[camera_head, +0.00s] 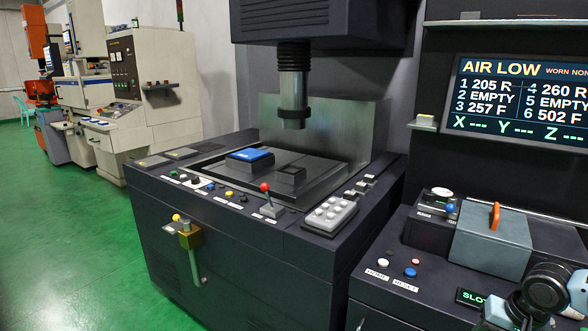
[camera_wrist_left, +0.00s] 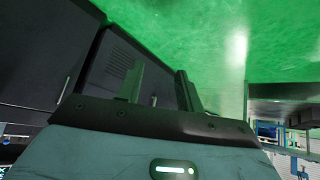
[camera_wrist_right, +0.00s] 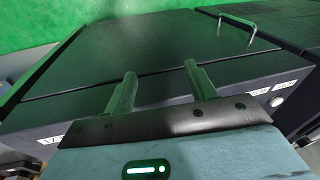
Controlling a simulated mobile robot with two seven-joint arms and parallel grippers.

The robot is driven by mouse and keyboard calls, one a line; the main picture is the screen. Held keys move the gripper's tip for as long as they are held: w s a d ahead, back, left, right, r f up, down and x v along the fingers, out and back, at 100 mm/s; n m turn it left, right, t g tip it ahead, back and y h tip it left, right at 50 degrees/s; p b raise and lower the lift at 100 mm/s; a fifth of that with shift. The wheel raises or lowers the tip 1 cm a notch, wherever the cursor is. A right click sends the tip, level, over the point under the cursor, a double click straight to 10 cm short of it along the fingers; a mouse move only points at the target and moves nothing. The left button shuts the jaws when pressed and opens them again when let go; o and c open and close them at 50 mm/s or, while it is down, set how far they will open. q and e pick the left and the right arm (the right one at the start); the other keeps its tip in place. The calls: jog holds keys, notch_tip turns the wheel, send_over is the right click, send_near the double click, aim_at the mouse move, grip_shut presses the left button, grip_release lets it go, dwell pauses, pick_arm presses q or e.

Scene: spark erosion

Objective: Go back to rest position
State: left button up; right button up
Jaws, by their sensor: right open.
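My left gripper (camera_wrist_left: 161,68) shows in the left wrist view with its two fingers apart and nothing between them. Dark machine panels and green floor lie beyond it. My right gripper (camera_wrist_right: 160,69) shows in the right wrist view, also open and empty. Its fingers are in front of a dark cabinet (camera_wrist_right: 150,50) with labels along its edge; I cannot tell how near it is. In the head view only part of my right arm shows at the lower right. Neither gripper's fingers show there, and my left arm is out of that view.
In the head view a dark machine (camera_head: 235,245) with a red-knobbed lever (camera_head: 266,193) and a blue block (camera_head: 250,155) stands in the middle. A console with a grey box (camera_head: 490,245) and a screen (camera_head: 520,98) is at right. Green floor (camera_head: 75,240) is clear at left.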

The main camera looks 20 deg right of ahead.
jog(key=s+a+f+n+t+y+p, duration=0.1)
jog(key=s+a+f+n, duration=0.3)
jog(key=s+f, duration=0.45)
jog(key=s+a+f+n+t+p, duration=0.1)
jog(key=s+a+f, duration=0.55)
jog(key=f, duration=0.35)
pick_arm(q)
jog(key=w+r+t+p, duration=0.1)
jog(key=w+r+p, duration=0.1)
jog(key=r, duration=0.3)
jog(key=shift+w+a+r, duration=0.25)
jog(key=shift+w+a, duration=0.1)
jog(key=shift+w, duration=0.5)
pick_arm(e)
jog(key=s+a+n+t, duration=0.2)
jog(key=s+a+n, duration=0.1)
jog(key=a, duration=0.7)
jog(key=s+a+n+t, duration=0.2)
jog(key=s+a, duration=0.1)
jog(key=a, duration=0.8)
jog(key=shift+s+a+f+n, duration=0.2)
jog(key=shift+s+n, duration=0.05)
jog(key=shift+n, duration=0.15)
pick_arm(q)
jog(key=shift+d, duration=0.1)
